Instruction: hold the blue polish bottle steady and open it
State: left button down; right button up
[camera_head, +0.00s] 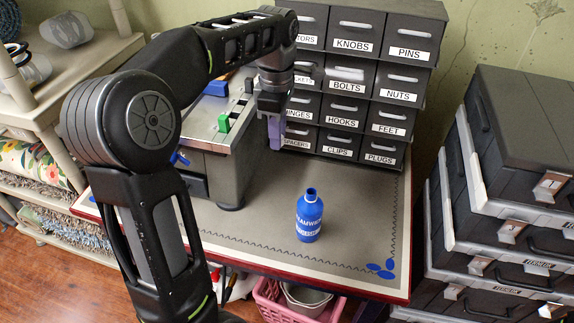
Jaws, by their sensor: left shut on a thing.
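The blue polish bottle (309,221) stands upright on the grey table mat, right of and nearer than my left gripper. White lettering runs across its front. Its narrow neck points up, and a dark round mouth seems to show at the top, with no clear cap on it. My left gripper (275,134) points down in front of the drawer cabinet, above the mat and apart from the bottle. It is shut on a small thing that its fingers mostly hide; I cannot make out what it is. My right gripper is not in view.
A labelled drawer cabinet (351,84) stands at the back of the table (362,226). A grey machine with a green block (224,123) is on the left, partly behind my arm. Stacked dark cases (515,190) stand at the right. The mat around the bottle is clear.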

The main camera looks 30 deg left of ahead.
pick_arm(q)
jog(key=shift+w+a+r, duration=0.1)
jog(key=shift+w+a, duration=0.15)
jog(key=shift+a, duration=0.15)
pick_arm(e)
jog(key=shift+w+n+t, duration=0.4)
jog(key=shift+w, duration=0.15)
pick_arm(q)
send_over(278, 191)
notch_tip(278, 191, down, 14)
jog(key=shift+r+b, duration=0.2)
jog(key=shift+b, duration=0.15)
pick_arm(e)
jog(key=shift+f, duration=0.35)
pick_arm(q)
jog(key=shift+f, duration=2.25)
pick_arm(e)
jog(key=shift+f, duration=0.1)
